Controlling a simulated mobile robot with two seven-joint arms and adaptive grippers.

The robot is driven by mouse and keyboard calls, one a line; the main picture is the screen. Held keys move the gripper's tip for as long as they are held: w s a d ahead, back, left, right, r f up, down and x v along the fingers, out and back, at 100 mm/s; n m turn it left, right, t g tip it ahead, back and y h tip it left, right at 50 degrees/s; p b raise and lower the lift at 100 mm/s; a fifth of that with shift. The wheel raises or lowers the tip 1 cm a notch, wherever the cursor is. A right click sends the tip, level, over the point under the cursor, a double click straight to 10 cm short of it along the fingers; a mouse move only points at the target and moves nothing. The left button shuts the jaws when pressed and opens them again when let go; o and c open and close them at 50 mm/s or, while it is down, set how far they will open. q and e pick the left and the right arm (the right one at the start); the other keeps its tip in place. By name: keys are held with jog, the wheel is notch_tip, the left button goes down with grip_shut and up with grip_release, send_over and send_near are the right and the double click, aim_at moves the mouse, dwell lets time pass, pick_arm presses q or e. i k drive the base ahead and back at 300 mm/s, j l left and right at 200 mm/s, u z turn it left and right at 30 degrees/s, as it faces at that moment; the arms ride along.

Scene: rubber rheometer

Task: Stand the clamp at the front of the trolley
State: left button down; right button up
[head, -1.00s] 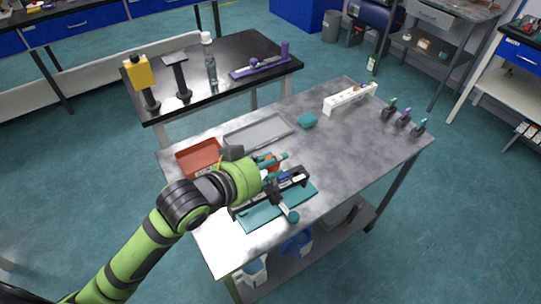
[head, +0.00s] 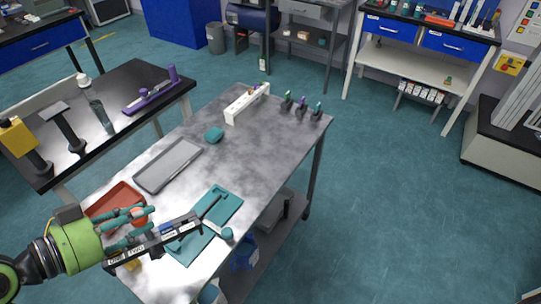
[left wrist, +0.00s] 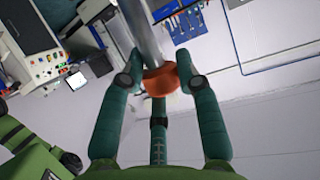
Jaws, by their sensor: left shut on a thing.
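My left gripper (head: 140,217) comes in at the lower left, with its teal fingers shut on an orange part. In the left wrist view the fingers (left wrist: 160,80) close on an orange collar (left wrist: 160,82) around a grey metal shaft. A long dark bar with white labels (head: 160,243), seemingly the clamp, slants beside the fingers, its far end overlapping the teal mat (head: 190,248). How it joins the orange part is hidden. The grey trolley (head: 262,150) lies below and beyond it. My right gripper is not in view.
A red tray (head: 112,200) and grey tray (head: 168,165) lie along the left side. A teal block (head: 214,135), a white rack (head: 247,103) and small stands (head: 301,106) are farther back. The trolley's middle is clear.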

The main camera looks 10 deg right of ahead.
aim_at(266, 147)
jog(key=i+l+z, duration=0.25)
jog(key=i+l, duration=0.65)
jog(key=l, duration=0.1)
